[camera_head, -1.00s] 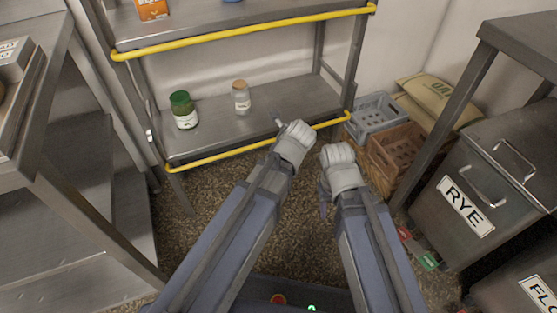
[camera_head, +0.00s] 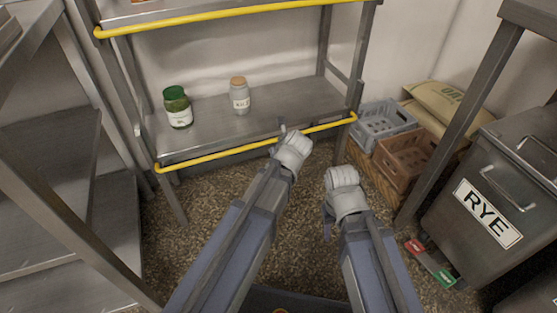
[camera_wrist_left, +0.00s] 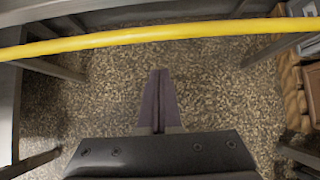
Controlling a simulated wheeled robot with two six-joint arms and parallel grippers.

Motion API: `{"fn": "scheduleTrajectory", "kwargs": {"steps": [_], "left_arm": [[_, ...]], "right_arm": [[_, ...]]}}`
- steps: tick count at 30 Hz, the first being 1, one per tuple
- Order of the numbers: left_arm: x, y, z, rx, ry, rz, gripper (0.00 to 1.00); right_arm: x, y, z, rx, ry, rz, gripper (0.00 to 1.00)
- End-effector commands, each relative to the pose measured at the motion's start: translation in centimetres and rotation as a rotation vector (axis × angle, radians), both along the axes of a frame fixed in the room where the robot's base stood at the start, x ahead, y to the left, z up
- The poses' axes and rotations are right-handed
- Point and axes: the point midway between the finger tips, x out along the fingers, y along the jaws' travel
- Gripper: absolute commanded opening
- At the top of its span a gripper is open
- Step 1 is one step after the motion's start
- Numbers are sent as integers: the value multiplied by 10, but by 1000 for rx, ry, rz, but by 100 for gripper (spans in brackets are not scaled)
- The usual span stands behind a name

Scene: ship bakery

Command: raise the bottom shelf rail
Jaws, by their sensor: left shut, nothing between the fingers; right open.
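The bottom shelf rail (camera_head: 215,156) is a yellow bar along the front edge of the lower metal shelf (camera_head: 215,128). In the left wrist view the rail (camera_wrist_left: 150,38) crosses the top of the picture, beyond my fingertips. My left gripper (camera_head: 282,127) is at the rail, right of its middle. Its fingers (camera_wrist_left: 160,74) are shut with nothing between them, and the rail is not between them. Whether they touch it I cannot tell. My right gripper (camera_head: 327,224) is open and points down over the floor, apart from the rail; its fingers are mostly hidden.
A green-lidded jar (camera_head: 178,108) and a cork-topped jar (camera_head: 240,96) stand on the lower shelf. An upper yellow rail (camera_head: 210,20) runs above. Grey (camera_head: 378,124) and brown crates (camera_head: 408,153), sacks and a RYE bin (camera_head: 485,212) are at right. A metal table stands left.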

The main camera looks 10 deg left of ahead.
Motion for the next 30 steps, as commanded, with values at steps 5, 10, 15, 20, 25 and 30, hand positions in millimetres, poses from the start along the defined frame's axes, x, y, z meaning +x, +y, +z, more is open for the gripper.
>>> {"fn": "scheduleTrajectory", "kwargs": {"steps": [5,10,15,20,25,30], "left_arm": [[15,9,-24,0,-1,1,0],[24,16,-28,-1,0,1,0],[25,17,-8,0,0,0,0],[27,19,3,0,0,0,0],[28,19,8,0,0,0,0],[29,19,8,0,0,0,0]], "right_arm": [[0,0,-24,0,-1,0,50],[0,0,-28,0,-1,0,50],[0,0,-8,0,-1,0,50],[0,0,3,0,0,0,50],[0,0,8,0,0,0,50],[0,0,8,0,0,0,50]]}}
